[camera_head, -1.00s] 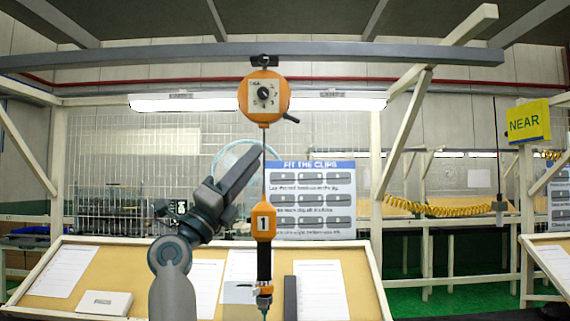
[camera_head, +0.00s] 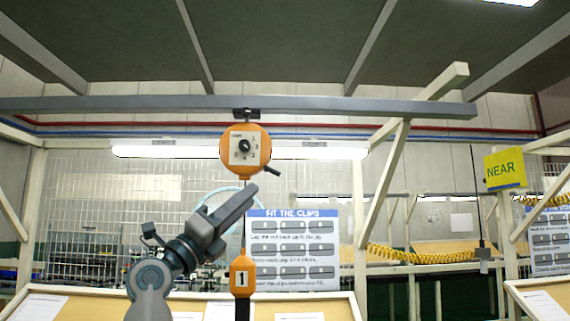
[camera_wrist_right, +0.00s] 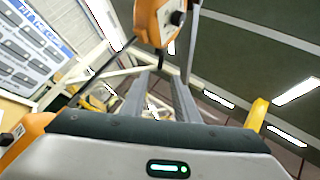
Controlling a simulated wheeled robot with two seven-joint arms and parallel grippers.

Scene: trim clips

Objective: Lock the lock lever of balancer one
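Balancer one (camera_head: 245,151) is an orange round housing with a dial, hanging from a grey overhead beam. Its dark lock lever (camera_head: 272,171) sticks out at the lower right of the housing, pointing right and slightly down. A cable runs down to an orange block marked 1 (camera_head: 242,277). My right gripper (camera_head: 247,194) is just below the housing, in front of the cable, lower left of the lever and apart from it. The right wrist view shows its two fingers (camera_wrist_right: 158,92) spread and empty, with the housing (camera_wrist_right: 150,22) beyond their tips. My left gripper is out of view.
The grey beam (camera_head: 340,107) crosses above the balancer. A clip instruction board (camera_head: 292,250) stands behind. Slanted boards with papers lie below. A yellow NEAR sign (camera_head: 505,169) is at the right. The space right of the lever looks free.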

